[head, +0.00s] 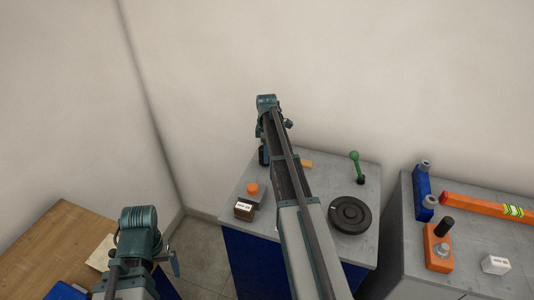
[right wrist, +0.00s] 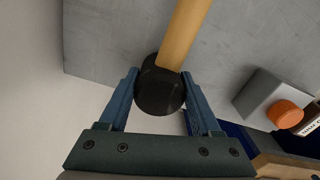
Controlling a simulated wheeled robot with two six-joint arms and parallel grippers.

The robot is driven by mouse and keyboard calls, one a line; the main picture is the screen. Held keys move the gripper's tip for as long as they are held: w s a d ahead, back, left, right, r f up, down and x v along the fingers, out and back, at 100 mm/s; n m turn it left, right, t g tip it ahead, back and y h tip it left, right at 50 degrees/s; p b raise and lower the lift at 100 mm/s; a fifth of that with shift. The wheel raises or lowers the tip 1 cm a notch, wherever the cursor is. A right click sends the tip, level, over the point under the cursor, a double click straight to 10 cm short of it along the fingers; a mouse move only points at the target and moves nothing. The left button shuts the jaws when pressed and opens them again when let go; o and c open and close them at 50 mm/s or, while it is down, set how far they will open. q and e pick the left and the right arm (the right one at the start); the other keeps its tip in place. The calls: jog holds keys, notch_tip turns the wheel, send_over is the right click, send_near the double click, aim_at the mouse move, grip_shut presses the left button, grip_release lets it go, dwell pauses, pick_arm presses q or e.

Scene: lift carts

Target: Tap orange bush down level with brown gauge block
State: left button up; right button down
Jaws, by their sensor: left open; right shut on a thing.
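The orange bush (head: 252,188) sits in a grey block (head: 256,200) on the blue cabinet's grey top. It stands proud of the block in the right wrist view (right wrist: 286,114). The brown gauge block (head: 244,210), with a white label, is just in front of it; its edge shows in the right wrist view (right wrist: 313,121). My right gripper (right wrist: 161,78) is shut on the black head (right wrist: 157,92) of a mallet with a yellow wooden handle (right wrist: 186,32), beyond the bush. My left gripper (head: 174,263) is open and empty, low at left.
A grey cabinet (head: 475,240) at right holds an orange level and other items. A wooden table (head: 40,245) is at left.

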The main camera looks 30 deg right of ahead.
notch_tip(320, 180, up, 9)
jog(key=p, duration=0.8)
jog(key=shift+r, duration=0.1)
jog(key=c, duration=0.7)
grip_release()
grip_shut()
jog(key=s+a+r+m+p, duration=0.1)
jog(key=s+a+r+p, duration=0.2)
jog(key=s+a, duration=0.3)
jog(key=s+a+r+m+p, duration=0.1)
jog(key=s+a+r+p, duration=0.2)
jog(key=s+a, duration=0.4)
jog(key=shift+s+a, duration=0.15)
jog(key=shift+s, duration=0.35)
